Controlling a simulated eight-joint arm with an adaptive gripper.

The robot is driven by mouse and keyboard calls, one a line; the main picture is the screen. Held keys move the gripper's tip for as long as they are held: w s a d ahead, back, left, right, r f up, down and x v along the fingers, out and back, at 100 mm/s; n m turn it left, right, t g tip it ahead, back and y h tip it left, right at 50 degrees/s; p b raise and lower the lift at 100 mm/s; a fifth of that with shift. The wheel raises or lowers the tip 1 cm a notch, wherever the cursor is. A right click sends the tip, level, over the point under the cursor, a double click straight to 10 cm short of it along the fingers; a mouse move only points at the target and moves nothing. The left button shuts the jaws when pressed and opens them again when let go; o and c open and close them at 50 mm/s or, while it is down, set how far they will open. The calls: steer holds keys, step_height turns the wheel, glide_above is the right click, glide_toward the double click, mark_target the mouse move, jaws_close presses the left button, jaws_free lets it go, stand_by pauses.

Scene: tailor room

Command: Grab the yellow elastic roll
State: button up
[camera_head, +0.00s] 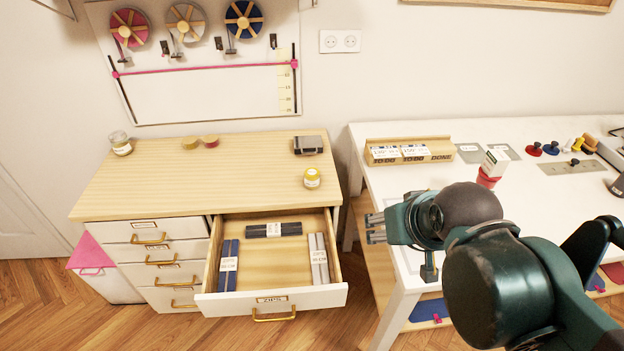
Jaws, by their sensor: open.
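A small yellow round item with a pale top (311,179) stands on the right front part of the wooden dresser top. Two low round pieces lie together near the back of the dresser, a yellowish one (190,142) and a reddish-tan one (210,141). I cannot tell for certain which of these is the yellow elastic roll. My gripper (374,228) is open and empty, pointing left. In the picture it is right of and below the yellow round item, near the white table's left edge, apart from all of these items.
The dresser's top right drawer (272,300) is pulled out, holding bundles of zips. A grey box (308,145) and a glass jar (121,143) stand on the dresser (240,175). The white table (385,190) bears a wooden rack (410,151) and a red-based item (488,180).

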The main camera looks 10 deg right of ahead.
steer(key=shift+w+r, duration=0.1)
steer(key=w+a+r+m+g+p, duration=0.25)
steer(key=w+r+m+p, duration=0.25)
steer(key=w, duration=0.5)
steer(key=m+g+p, duration=0.4)
steer(key=m+p, duration=0.7)
steer(key=m, duration=0.2)
glide_above(312, 172)
steer(key=f, duration=1.1)
steer(key=shift+s+d, duration=0.2)
steer(key=shift+w+a+f+m+g, duration=0.2)
steer(key=shift+w+f+m+g, duration=0.1)
steer(key=shift+f, duration=0.2)
steer(key=shift+s, duration=0.1)
